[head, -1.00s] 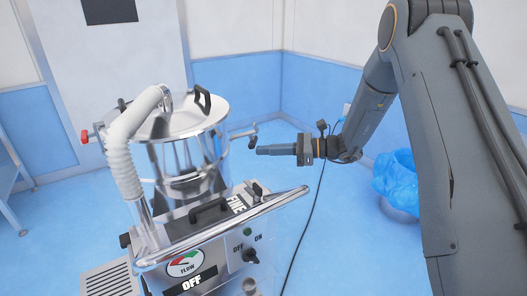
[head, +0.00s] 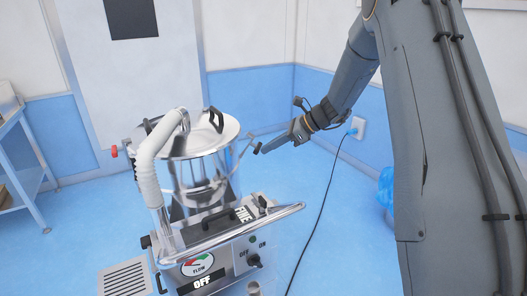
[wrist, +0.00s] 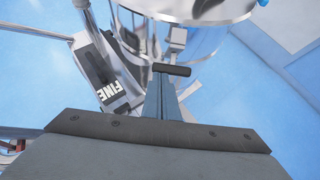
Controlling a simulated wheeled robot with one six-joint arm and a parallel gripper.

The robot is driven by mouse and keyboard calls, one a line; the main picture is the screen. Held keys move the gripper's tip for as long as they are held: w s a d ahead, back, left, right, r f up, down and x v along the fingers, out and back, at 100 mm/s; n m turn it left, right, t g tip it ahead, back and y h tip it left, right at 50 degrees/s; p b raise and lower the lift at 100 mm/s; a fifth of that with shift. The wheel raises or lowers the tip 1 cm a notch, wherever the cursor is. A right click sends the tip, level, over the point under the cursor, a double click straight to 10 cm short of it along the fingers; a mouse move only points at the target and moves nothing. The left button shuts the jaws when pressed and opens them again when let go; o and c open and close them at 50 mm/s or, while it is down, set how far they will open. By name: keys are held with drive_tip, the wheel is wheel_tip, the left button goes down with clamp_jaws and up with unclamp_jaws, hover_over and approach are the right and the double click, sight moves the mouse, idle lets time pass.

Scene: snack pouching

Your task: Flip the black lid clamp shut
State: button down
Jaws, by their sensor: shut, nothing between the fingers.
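The black lid clamp's dark handle (head: 257,148) is at the right side of the steel pot (head: 196,172), at the end of a thin metal arm. In the wrist view it is a short black bar (wrist: 172,71) lying across just beyond my fingertips, with the pot wall behind. My gripper (head: 264,149) is shut and empty, angled down to the left, its tips at or very near the handle. The wrist view shows the closed fingers (wrist: 167,98) pointing at the bar. I cannot tell whether they touch. The lid (head: 195,132) sits on the pot.
A red-knobbed clamp (head: 114,151) is on the pot's left side. A white ribbed hose (head: 148,168) runs down to the control box (head: 212,262), which has a steel rail (head: 270,220). A black cable (head: 318,215) crosses the open blue floor at right.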

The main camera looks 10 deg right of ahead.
drive_tip(key=shift+w+a+r, duration=0.2)
drive_tip(key=shift+a+r, duration=0.35)
drive_tip(key=shift+r, duration=0.2)
drive_tip(key=shift+w+a+r, duration=0.15)
drive_tip(key=shift+a+r, duration=0.4)
drive_tip(key=shift+r, duration=0.15)
drive_tip(key=shift+d+f, duration=0.1)
